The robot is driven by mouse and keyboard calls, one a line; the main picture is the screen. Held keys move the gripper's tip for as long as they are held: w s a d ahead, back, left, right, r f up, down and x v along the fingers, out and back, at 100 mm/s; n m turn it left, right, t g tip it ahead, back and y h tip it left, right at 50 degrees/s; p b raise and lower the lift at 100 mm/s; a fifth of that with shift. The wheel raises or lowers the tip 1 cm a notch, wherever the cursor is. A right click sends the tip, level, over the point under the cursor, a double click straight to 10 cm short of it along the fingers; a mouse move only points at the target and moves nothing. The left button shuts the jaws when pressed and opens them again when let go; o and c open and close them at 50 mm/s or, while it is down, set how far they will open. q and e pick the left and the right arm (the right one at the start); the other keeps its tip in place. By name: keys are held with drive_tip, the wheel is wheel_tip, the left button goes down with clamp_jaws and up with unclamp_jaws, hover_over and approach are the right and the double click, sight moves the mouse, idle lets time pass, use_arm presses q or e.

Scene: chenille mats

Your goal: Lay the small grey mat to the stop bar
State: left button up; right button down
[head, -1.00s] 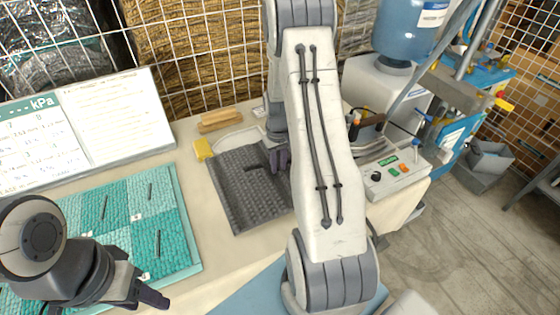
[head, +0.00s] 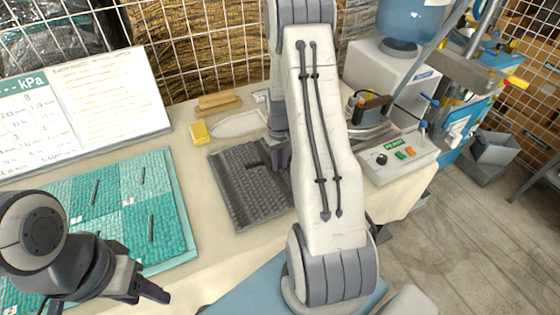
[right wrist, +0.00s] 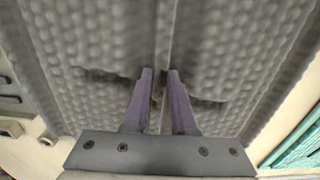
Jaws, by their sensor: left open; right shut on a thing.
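The small grey mat (head: 238,200) is dark and ribbed and lies over the pale table in the middle of the head view. Its right side is partly hidden behind my right arm. My right gripper (head: 280,158) is at the mat's upper right, shut on the mat. In the right wrist view the two purple fingertips (right wrist: 160,72) close on a thin grey fold of the mat (right wrist: 230,45). My left gripper (head: 143,292) is open and empty, low at the left near the teal mats. I cannot make out the stop bar.
Teal mats (head: 172,220) lie at the left, below an open white chart (head: 110,105). A yellow block (head: 200,132), a pale flat oval piece (head: 240,124) and a wooden brush (head: 218,103) lie beyond the grey mat. A control box (head: 398,160) stands at the right.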

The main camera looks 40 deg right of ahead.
drive_tip(key=shift+f, duration=0.3)
idle(0.5)
drive_tip(key=c, duration=0.7)
unclamp_jaws()
drive_tip(key=shift+o, duration=0.2)
wheel_tip(320, 180, up, 10)
drive_tip(key=a+r+n, duration=0.2)
drive_tip(key=a+r, duration=0.2)
drive_tip(key=a, duration=0.8)
drive_tip(key=s+a+r+n, duration=0.3)
drive_tip(key=s+a, duration=0.3)
drive_tip(key=a, duration=0.3)
drive_tip(key=s+a+r+n, duration=0.2)
drive_tip(key=s+a, duration=0.3)
drive_tip(key=a, duration=0.4)
drive_tip(key=s+a+n+y, duration=0.1)
drive_tip(key=s+a, duration=0.3)
drive_tip(key=s, duration=0.6)
drive_tip(key=shift+s+r+n+b, duration=0.2)
drive_tip(key=shift+n+b, duration=0.25)
drive_tip(key=shift+n, duration=0.45)
